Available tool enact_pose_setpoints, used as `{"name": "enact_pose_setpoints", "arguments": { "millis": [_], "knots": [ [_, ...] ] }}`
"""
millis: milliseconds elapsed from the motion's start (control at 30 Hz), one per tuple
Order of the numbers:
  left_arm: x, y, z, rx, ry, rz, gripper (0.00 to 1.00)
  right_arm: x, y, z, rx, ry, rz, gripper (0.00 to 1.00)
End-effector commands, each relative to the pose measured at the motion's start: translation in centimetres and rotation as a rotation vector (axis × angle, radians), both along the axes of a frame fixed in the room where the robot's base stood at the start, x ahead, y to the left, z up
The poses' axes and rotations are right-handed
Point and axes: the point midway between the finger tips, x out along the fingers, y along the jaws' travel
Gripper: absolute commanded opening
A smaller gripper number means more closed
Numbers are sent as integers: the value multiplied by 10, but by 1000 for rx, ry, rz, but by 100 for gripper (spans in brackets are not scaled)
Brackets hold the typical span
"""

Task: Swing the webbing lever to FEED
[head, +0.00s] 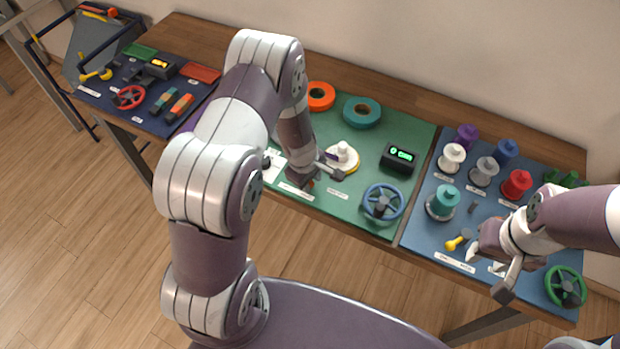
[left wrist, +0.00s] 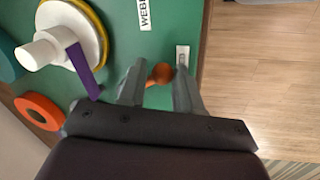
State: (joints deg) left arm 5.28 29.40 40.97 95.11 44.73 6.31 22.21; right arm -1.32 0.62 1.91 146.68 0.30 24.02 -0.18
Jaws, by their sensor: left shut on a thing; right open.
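The webbing lever's orange ball knob (left wrist: 160,74) shows between the fingers of my left gripper (left wrist: 160,84) in the left wrist view. The gripper is shut on the lever. In the head view my left gripper (head: 318,177) is low over the front part of the green mat (head: 350,205), and it mostly hides the lever. The lever's setting cannot be read. A white spool with a yellow rim (head: 343,157) and a purple strip stands just behind the gripper; it also shows in the left wrist view (left wrist: 75,42). My right gripper (head: 488,270) is open and empty over the blue mat's front.
A blue handwheel (head: 383,204) and a black box with a green display (head: 399,157) stand right of the lever. Orange (head: 320,96) and teal (head: 362,111) rings lie behind. Several spools, a yellow lever (head: 457,241) and a green handwheel (head: 566,286) are at the right.

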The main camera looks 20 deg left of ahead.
Motion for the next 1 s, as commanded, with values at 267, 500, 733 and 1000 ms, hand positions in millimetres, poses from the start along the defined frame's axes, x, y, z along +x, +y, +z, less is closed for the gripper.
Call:
{"name": "enact_pose_setpoints", "arguments": {
  "millis": [267, 500, 733, 1000],
  "knots": [
    [3, 1, 2, 3, -8, 2, 58, 0, 0, 0, 0, 0, 0, 43],
    [0, 2, 22, 3, -8, 0, 58, 0, 0, 8, 0, 0, 0, 43],
    [-12, 6, 86, 2, -9, 2, 58, 0, 0, 33, 0, 0, 0, 43],
    [-20, 10, 125, 3, -9, 3, 58, 0, 0, 47, 0, 0, 0, 43]
  ]
}}
